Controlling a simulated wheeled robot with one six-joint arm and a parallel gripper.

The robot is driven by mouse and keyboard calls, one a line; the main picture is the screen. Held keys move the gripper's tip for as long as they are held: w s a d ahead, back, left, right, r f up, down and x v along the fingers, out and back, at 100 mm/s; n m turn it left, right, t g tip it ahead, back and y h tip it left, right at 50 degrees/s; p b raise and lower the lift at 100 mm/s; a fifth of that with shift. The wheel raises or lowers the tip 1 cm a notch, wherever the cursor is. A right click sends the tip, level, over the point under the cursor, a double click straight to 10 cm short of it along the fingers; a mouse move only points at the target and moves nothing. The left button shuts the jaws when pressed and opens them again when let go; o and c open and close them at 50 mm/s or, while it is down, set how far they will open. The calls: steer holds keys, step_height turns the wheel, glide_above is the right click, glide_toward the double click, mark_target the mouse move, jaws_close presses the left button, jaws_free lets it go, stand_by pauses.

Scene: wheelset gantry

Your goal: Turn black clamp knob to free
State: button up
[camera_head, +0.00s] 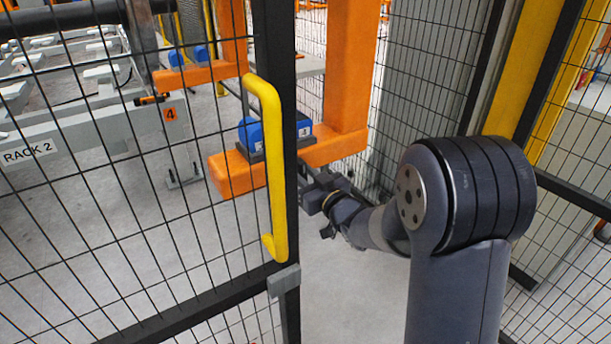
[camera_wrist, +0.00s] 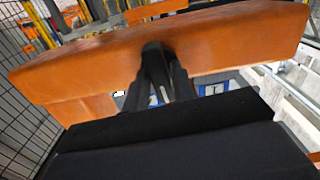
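My gripper (camera_head: 312,190) is at the end of my arm, beside the orange beam (camera_head: 232,176) and partly behind the dark gate post. In the wrist view its two dark fingers (camera_wrist: 157,58) come close together at the tips, in front of the broad orange beam (camera_wrist: 90,62). A dark shape lies at the tips, but I cannot tell the black clamp knob from the fingers there. Blue blocks (camera_head: 251,133) sit on the orange beam on a dark base. I cannot make out the knob in the head view.
A mesh gate with a yellow handle (camera_head: 270,165) and dark post (camera_head: 283,60) stands close left of my arm. More mesh fencing (camera_head: 430,60) stands behind and to the right. Rack 2 (camera_head: 60,148) is beyond the gate. Grey floor below the beam is clear.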

jaws_close()
steer(key=shift+f+n+b, duration=0.1)
steer(key=shift+n+b, duration=0.3)
steer(key=shift+b, duration=0.1)
steer(key=n+b, duration=0.2)
steer(key=b, duration=0.1)
steer(key=shift+f+n+b, duration=0.15)
steer(key=shift+n+b, duration=0.15)
steer(key=n+b, duration=0.4)
steer(key=shift+r+n, duration=0.2)
steer(key=shift+n, duration=0.1)
steer(key=shift+o, duration=1.9)
jaws_free()
